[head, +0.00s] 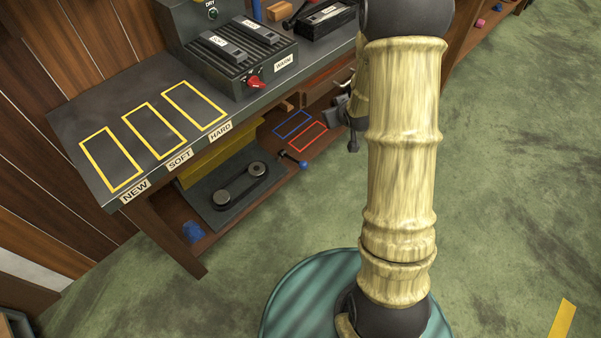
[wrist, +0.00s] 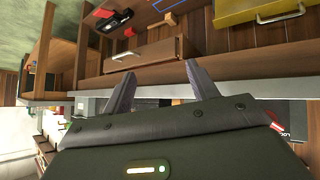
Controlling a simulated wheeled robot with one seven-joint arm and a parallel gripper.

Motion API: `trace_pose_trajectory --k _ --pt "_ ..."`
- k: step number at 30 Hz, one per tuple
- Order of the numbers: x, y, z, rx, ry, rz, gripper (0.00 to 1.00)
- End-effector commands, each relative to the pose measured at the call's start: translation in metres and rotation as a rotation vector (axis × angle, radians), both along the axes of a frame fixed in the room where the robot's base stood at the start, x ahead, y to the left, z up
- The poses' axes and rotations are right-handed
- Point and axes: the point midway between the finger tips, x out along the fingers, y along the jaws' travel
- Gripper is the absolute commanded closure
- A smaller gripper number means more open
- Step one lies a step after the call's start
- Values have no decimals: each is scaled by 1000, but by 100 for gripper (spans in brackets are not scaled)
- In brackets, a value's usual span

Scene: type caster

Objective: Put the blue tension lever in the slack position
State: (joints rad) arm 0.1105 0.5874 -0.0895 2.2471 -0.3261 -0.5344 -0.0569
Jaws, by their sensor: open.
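The blue tension lever (head: 292,159) is small, with a dark arm and a blue tip. It sits on the lower shelf in the head view, at the right of a grey plate carrying a dark belt (head: 240,184) around two pulleys. I do not make out the lever in the wrist view. My gripper (wrist: 160,70) is open and empty in the wrist view, its two fingers pointing toward a wooden drawer. In the head view my arm mostly hides it; it is above and to the right of the lever, apart from it.
The dark bench top (head: 66,112) has yellow outlines labelled NEW, SOFT and HARD. A ribbed warmer (head: 228,62) with a red knob (head: 256,83) stands behind them. Blue (head: 292,124) and red outlines mark the lower shelf. The wooden drawer (wrist: 146,60) faces my fingers. Green floor is open at right.

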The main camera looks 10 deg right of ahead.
Motion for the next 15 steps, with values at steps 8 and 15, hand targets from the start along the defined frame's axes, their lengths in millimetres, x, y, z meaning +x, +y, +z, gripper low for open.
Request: trace_pose_trajectory --k 8,15 --pt "42 -11 -121 -10 -166 104 41" --pt "62 -15 -213 5 -310 200 41"
